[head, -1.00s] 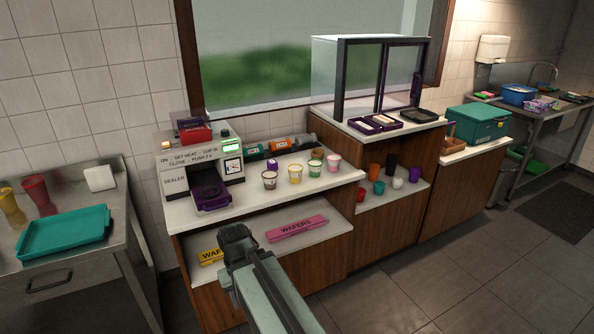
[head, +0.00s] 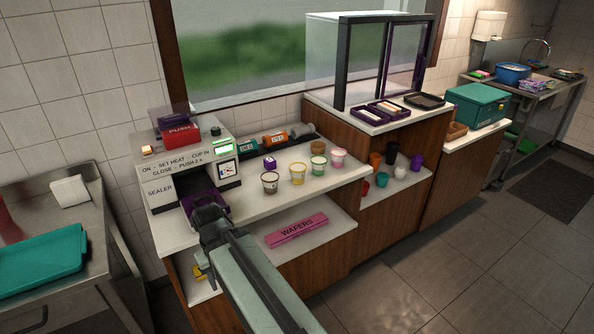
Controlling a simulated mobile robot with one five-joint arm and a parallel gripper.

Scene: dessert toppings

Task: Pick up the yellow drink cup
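A small cup with a yellow band (head: 298,173) stands upright on the white counter, between a dark-banded cup (head: 270,182) and a green-banded cup (head: 318,166). A pink-banded cup (head: 338,158) stands at the right end of this row. No tall yellow cup shows now; one stood on the steel table at the far left earlier. My gripper (head: 208,216) is in front of the sealer's purple tray, left of the cups and apart from them. It is seen from behind, so its fingers are hidden.
The sealer (head: 190,172) stands at the counter's left. A pink wafers box (head: 297,231) lies on the lower shelf. Several small cups stand on the right shelf. A teal tray (head: 40,262) and a partly visible red cup (head: 8,226) are on the steel table. Open floor lies at right.

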